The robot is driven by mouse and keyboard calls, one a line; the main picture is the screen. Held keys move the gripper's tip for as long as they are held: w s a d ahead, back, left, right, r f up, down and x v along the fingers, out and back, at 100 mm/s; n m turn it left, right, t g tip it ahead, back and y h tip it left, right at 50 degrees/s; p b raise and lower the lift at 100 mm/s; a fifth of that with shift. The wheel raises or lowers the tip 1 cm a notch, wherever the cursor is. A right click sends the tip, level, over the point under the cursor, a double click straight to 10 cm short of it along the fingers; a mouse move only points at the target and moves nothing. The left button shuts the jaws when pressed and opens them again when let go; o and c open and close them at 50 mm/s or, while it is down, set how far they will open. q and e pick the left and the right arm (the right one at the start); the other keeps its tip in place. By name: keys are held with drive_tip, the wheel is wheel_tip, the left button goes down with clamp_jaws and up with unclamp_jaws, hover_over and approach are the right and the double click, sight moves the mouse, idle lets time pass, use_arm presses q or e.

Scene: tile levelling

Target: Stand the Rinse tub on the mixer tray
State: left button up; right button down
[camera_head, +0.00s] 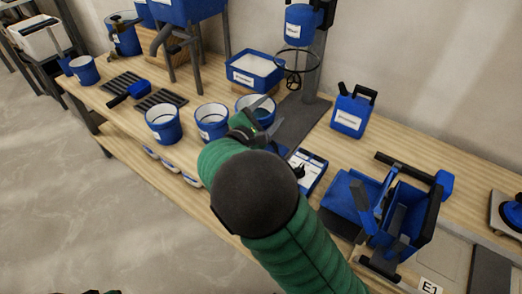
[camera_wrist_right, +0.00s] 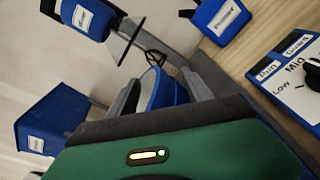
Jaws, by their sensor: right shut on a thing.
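My right gripper (camera_head: 262,122) reaches over the bench and is shut on a round blue tub (camera_head: 247,101) with a pale inside. The right wrist view shows this blue tub (camera_wrist_right: 167,90) between the two grey fingers. Its label is hidden, so I cannot read whether it is the Rinse tub. The mixer tray (camera_head: 302,117) is the dark flat plate at the foot of the mixer stand, just right of the held tub. Nothing shows standing on its visible part.
Two labelled blue tubs (camera_head: 162,124) stand left of the held one. A blue box (camera_head: 255,72) is behind it. The mixer's whisk (camera_head: 293,79) hangs over the plate. A blue jug (camera_head: 352,112) and a dial panel (camera_head: 307,172) stand to the right.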

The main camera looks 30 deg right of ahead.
wheel_tip(320, 180, down, 9)
drive_tip(key=b, duration=0.3)
drive_tip(key=shift+d+r+b, duration=0.1)
drive_tip(key=shift+b, duration=0.2)
drive_tip(key=shift+s+r, duration=0.1)
drive_tip(key=shift+c, duration=2)
unclamp_jaws()
